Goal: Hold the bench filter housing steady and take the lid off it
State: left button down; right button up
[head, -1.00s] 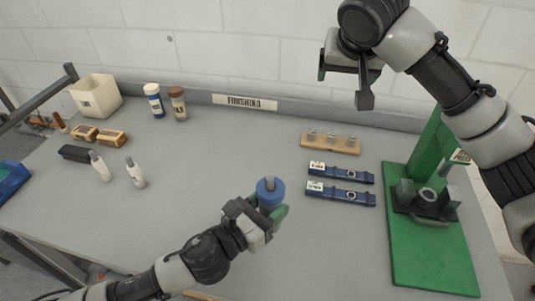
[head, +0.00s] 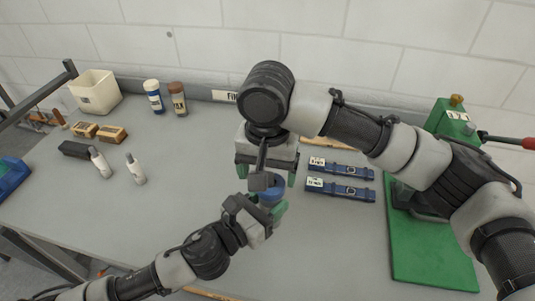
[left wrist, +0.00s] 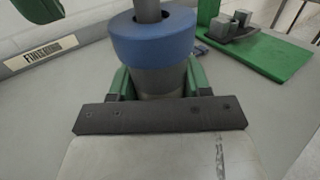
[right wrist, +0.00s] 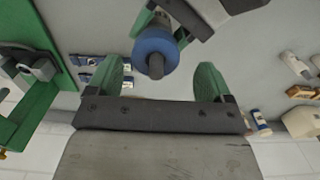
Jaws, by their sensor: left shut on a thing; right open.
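The bench filter housing shows in the left wrist view as a grey cylinder (left wrist: 158,84) under a blue round lid (left wrist: 155,38) with a grey stem on top. It is upright. My left gripper (head: 266,212) is shut on the grey body below the lid. My right gripper (head: 267,179) is above the lid, open and pointing down. In the right wrist view the lid (right wrist: 155,42) and its stem end lie between and slightly beyond the two green fingers, with gaps on both sides. The housing's bottom is hidden.
Two blue labelled bars (head: 341,189) lie just right of the grippers. A green press (head: 430,245) stands at the right, partly behind my right arm. Bottles (head: 153,98), small blocks and a white bin (head: 96,92) are at the left. The front-left bench is clear.

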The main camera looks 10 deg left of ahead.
aim_at(270, 204)
jog(key=shift+f, duration=1.65)
jog(key=c, duration=1)
jog(key=n, duration=0.5)
jog(key=shift+r+n, duration=0.1)
jog(key=shift+n, duration=0.3)
jog(key=n, duration=0.6)
jog(key=shift+d, duration=0.1)
jog(key=n, duration=0.4)
jog(key=shift+n, duration=0.3)
jog(key=n, duration=0.3)
jog(key=shift+w+d+n, duration=0.1)
jog(key=shift+w+n, duration=0.05)
jog(key=shift+n, duration=0.25)
jog(key=n, duration=0.6)
jog(key=shift+w, duration=0.15)
jog(key=n, duration=0.4)
jog(key=shift+w+d+r, duration=0.1)
jog(key=shift+w, duration=0.1)
